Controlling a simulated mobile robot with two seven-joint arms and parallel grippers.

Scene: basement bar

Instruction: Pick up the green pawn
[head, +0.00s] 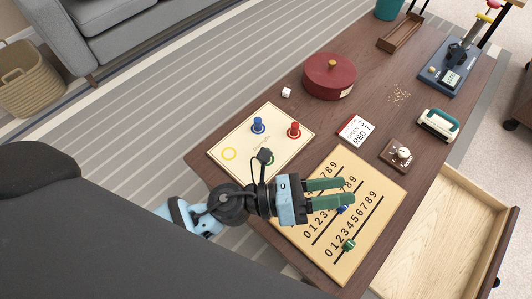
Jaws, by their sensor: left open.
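A small green piece (348,245), which looks like the green pawn, is on the tan number board (388,180), at the lower row of digits. It is too small to tell its exact shape. My left gripper (347,191) is over the board, open and empty, its green fingers pointing right. The green piece is apart from the fingers, below them in the picture. A small blue piece (341,209) shows right beside the lower fingertip; I cannot tell whether they touch. My right gripper is not in view.
A cream board (237,140) holds a blue pawn (258,125) and a red pawn (293,130); my arm hides part of it. A score card (354,130), a brown box with a knob (399,154) and a round red box (329,77) stand farther back. An open drawer (445,215) is at right.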

